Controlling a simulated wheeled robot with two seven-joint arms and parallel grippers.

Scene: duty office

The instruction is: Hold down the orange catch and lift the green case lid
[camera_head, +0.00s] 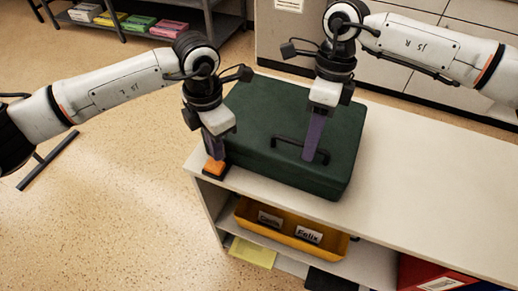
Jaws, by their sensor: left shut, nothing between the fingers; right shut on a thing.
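The green case (275,118) lies on the pale shelf top, and its lid looks closed. The orange catch (214,169) sits on a dark base at the case's front left corner. My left gripper (217,157) is shut and empty, its fingertips pointing down right at the catch. They look in contact with it. My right gripper (309,158) is shut on the black handle (288,146) on top of the lid. The fingers hide part of the handle.
The shelf top (430,180) is clear to the right of the case. Below it, a yellow tray (335,247) with name labels and a red binder (420,272) stand on the lower shelf. A grey rack (225,22) with coloured stacks is at the back left.

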